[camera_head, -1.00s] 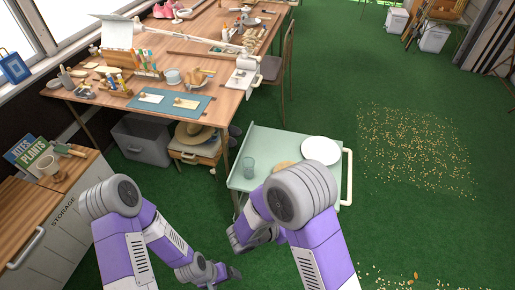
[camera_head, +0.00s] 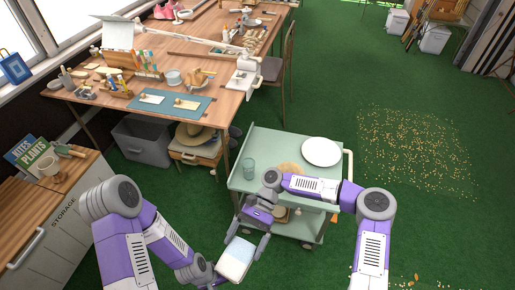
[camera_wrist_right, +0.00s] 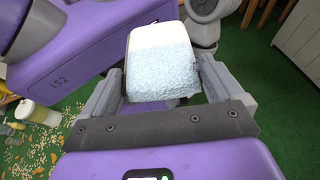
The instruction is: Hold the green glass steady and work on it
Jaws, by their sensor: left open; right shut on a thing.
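The green glass (camera_head: 248,168) stands upright on the left part of the pale green cart top (camera_head: 262,143), with no gripper touching it. My right gripper (camera_head: 244,248) is shut on a pale block (camera_head: 236,262), white on one part and rough light blue on the other. In the right wrist view the block (camera_wrist_right: 160,62) sits between the two fingers (camera_wrist_right: 158,85). My left gripper (camera_head: 218,279) is open, low in front of the cart and just beside the block. The block partly hides it, and I cannot tell whether they touch.
A white plate (camera_head: 321,152) and a tan round thing (camera_head: 289,168) are on the cart. A cream handle (camera_head: 347,165) is at its right side. The cluttered wooden table (camera_head: 205,75) stands behind, a storage cabinet (camera_head: 60,215) at left. Grain (camera_head: 415,150) lies on the green floor at right.

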